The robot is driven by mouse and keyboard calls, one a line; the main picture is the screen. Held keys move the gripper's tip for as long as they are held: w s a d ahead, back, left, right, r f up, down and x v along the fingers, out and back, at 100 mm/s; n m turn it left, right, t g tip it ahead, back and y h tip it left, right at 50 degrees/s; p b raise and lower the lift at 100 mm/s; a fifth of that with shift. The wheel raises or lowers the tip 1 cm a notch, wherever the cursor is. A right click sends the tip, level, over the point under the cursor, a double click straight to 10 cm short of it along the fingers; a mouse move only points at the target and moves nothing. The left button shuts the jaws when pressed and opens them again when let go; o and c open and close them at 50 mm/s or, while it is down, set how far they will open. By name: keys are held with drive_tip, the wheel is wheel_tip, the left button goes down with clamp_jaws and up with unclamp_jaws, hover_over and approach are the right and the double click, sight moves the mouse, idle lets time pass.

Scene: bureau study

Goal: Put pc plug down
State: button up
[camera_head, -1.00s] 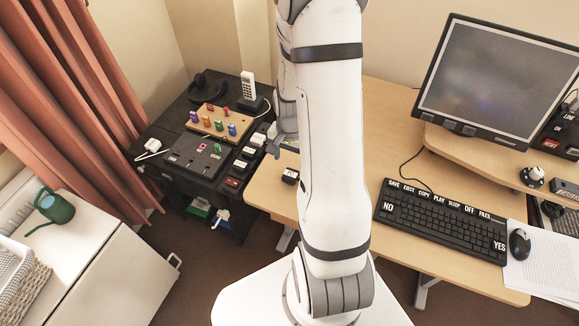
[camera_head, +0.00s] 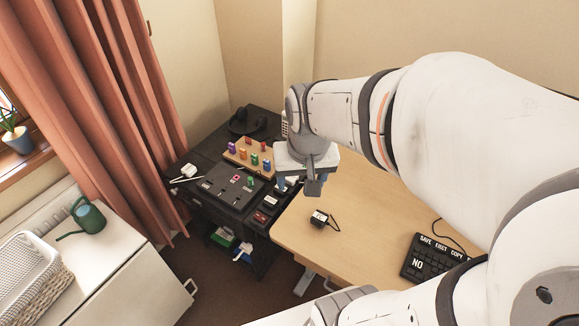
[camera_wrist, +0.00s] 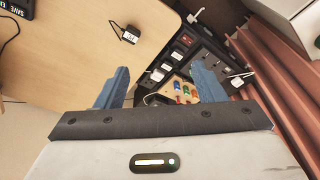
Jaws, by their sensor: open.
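A small black plug (camera_head: 319,217) with a white label and a short dark cord lies on the light wooden desk (camera_head: 372,222) near its left edge. Its lettering is too small to read surely, but it looks like the pc plug. My gripper (camera_head: 298,184) is above the desk's left edge, apart from the plug. In the wrist view its blue fingers (camera_wrist: 160,72) stand wide apart with nothing between them.
A keyboard (camera_head: 425,262) is at right. A white cabinet (camera_head: 125,265) carries a green watering can (camera_head: 88,216).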

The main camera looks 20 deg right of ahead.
drive_tip(key=s+r, duration=0.1)
drive_tip(key=s+a+r+n, duration=0.2)
drive_tip(key=s, duration=0.1)
drive_tip(key=shift+s+a+t, duration=0.1)
drive_tip(key=shift+a+t, duration=0.05)
drive_tip(key=shift+t, duration=0.15)
idle(1.0)
